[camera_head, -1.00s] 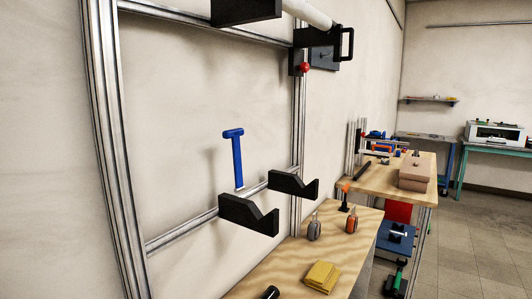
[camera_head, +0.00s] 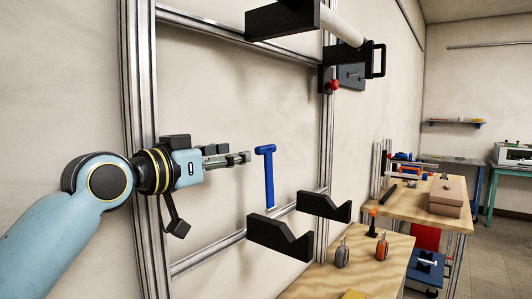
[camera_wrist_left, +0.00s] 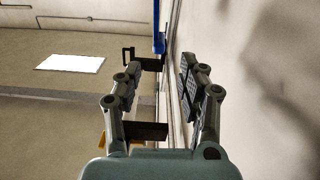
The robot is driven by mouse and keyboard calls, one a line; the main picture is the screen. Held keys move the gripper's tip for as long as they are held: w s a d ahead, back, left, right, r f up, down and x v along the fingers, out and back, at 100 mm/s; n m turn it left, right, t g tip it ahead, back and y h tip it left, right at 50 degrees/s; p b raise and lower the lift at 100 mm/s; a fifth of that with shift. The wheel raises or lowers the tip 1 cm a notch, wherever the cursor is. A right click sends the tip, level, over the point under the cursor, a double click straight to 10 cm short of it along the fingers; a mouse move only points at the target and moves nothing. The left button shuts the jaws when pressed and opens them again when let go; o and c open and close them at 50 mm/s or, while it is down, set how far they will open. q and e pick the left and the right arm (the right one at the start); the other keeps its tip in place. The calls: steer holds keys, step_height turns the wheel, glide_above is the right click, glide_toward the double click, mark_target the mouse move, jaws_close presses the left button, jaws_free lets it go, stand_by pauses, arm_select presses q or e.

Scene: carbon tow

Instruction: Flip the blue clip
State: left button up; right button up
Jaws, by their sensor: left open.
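The blue clip (camera_head: 268,178) is a T-shaped piece standing upright at the lower rail of the metal frame, with its crossbar on top. My left gripper (camera_head: 246,157) comes in from the left at about the height of the clip's upper part. Its fingers are open and empty, with a small gap between their tips and the clip in the picture. In the left wrist view the blue clip (camera_wrist_left: 159,28) shows at the top, beyond and between the two open fingers (camera_wrist_left: 160,82). My right gripper is not in view.
Two black cradle brackets, the near one (camera_head: 282,238) and the far one (camera_head: 324,206), sit on the lower rail. A white roll (camera_head: 340,25) hangs at the upper bracket. The wall is close behind the frame.

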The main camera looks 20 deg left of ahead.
mark_target(266, 149)
arm_select(q)
steer(key=p+x, duration=0.2)
steer(key=x, duration=0.7)
steer(key=shift+w+d+r, duration=0.1)
steer(key=shift+w+d, duration=0.1)
steer(key=shift+w, duration=0.1)
steer(key=shift+w+d, duration=0.2)
steer(key=shift+w, duration=0.25)
jaws_close()
